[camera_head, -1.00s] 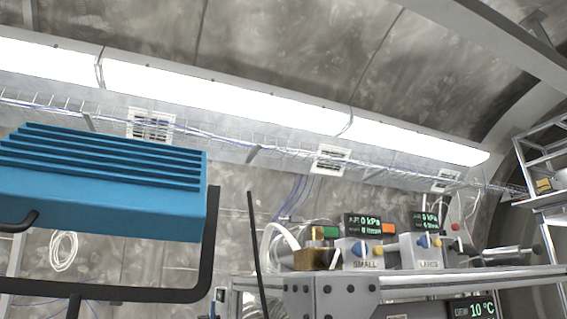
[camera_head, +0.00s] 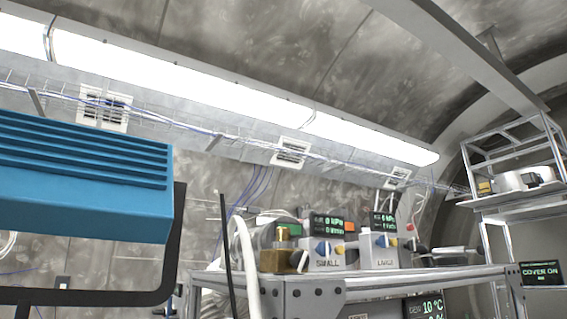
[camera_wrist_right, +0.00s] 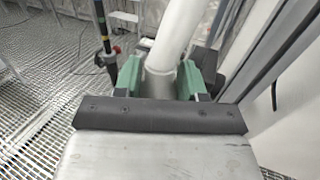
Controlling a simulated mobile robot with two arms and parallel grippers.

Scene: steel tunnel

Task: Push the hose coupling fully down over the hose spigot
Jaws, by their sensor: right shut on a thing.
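In the right wrist view, my right gripper (camera_wrist_right: 173,82) has green fingers shut around a pale grey sleeve, which looks like the hose coupling (camera_wrist_right: 160,84). A pale hose (camera_wrist_right: 178,32) runs up and away from it. In the head view, a white hose (camera_head: 245,262) hangs in front of the left end of a metal rack. On the rack, a brass fitting (camera_head: 281,258) stands beside a box (camera_head: 325,255) marked SMALL; I cannot tell whether it is the hose spigot. No spigot shows clearly in the wrist view. My left gripper is not in view.
A box (camera_head: 380,252) marked LARGE stands right of the SMALL one on the rack (camera_head: 400,277). A thin black pole (camera_head: 225,245) stands before the rack. Another rack (camera_head: 505,205) is at right.

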